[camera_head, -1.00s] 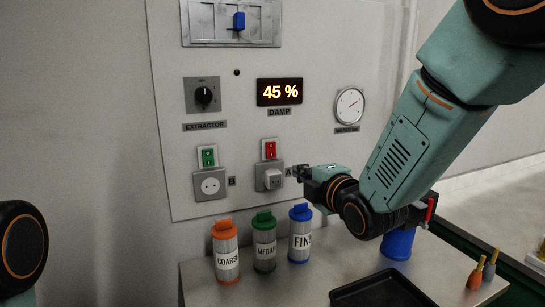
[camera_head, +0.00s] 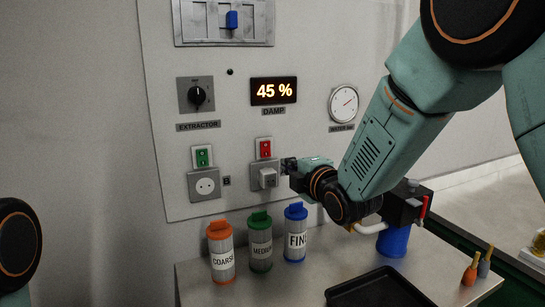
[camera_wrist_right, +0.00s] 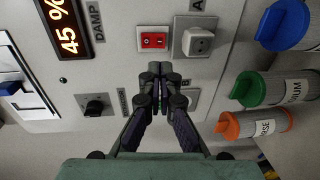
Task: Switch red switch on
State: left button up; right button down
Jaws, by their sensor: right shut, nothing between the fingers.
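The red switch (camera_head: 265,148) is a red rocker on a white plate on the wall panel, above a socket with a white plug (camera_head: 268,177). In the right wrist view the red switch (camera_wrist_right: 154,40) is just beyond my fingertips, next to the plug (camera_wrist_right: 199,42). My right gripper (camera_head: 287,165) is shut and empty, to the lower right of the switch. In the right wrist view its fingertips (camera_wrist_right: 160,68) point at the panel below the switch; a gap seems to remain. I cannot tell the rocker's position. My left gripper is out of view.
A green switch (camera_head: 203,157) sits over another socket (camera_head: 205,184) to the left. The extractor knob (camera_head: 196,96), damp display (camera_head: 273,91) and gauge (camera_head: 343,103) are higher. Orange, green and blue-topped canisters (camera_head: 295,233) and a black tray (camera_head: 380,290) stand on the table below.

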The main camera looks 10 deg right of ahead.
send_near(266, 156)
jog(key=d+x, duration=0.1)
jog(key=x, duration=0.2)
jog(key=shift+w+a+r, duration=0.1)
jog(key=shift+w+a, duration=0.15)
jog(key=shift+w, duration=0.25)
jog(key=shift+w+a, duration=0.25)
jog(key=shift+w, duration=0.2)
jog(key=shift+p+x, duration=0.35)
jog(key=shift+x, duration=0.8)
jog(key=shift+s, duration=0.25)
jog(key=shift+w+a+f+b, duration=0.1)
jog(key=shift+w+f+b, duration=0.1)
jog(key=shift+b, duration=0.15)
jog(key=shift+w+f+t+b, duration=0.15)
jog(key=shift+t+b, duration=0.15)
jog(key=shift+b, duration=0.45)
